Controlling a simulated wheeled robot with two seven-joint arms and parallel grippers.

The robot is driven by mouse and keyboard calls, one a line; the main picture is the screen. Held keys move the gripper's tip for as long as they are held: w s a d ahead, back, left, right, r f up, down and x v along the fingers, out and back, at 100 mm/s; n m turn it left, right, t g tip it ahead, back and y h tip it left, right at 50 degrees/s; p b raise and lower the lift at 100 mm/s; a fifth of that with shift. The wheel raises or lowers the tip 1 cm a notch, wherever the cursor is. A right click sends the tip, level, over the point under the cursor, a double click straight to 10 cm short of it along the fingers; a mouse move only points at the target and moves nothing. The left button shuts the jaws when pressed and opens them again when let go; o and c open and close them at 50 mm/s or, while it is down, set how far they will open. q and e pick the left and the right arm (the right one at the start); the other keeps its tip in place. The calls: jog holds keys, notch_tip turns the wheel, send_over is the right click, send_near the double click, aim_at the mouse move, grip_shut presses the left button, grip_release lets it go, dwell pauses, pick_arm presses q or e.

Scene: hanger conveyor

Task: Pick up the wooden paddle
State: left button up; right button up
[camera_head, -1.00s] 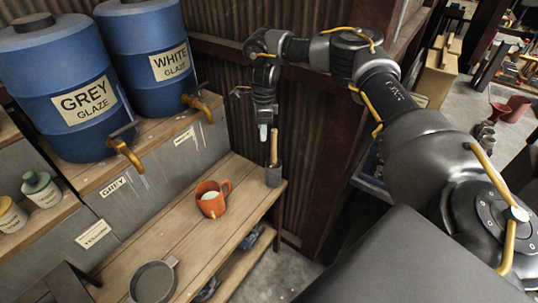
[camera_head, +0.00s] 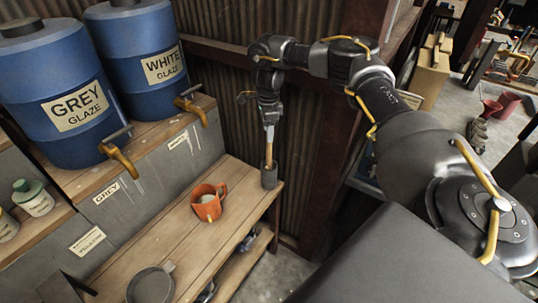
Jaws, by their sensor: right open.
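I cannot tell whether the fingers touch the handle. My left gripper is not in view.
An orange mug (camera_head: 208,203) stands on the bench left of the cup. A grey pan (camera_head: 151,285) lies nearer. Blue glaze barrels (camera_head: 63,97) with brass taps stand on a raised shelf at left. A corrugated wall (camera_head: 225,110) rises behind.

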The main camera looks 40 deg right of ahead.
jog(key=f, duration=0.1)
jog(key=f+p, duration=0.1)
jog(key=f, duration=0.1)
jog(key=f+p, duration=0.1)
jog(key=f, duration=0.1)
jog(key=shift+d, duration=0.25)
grip_shut()
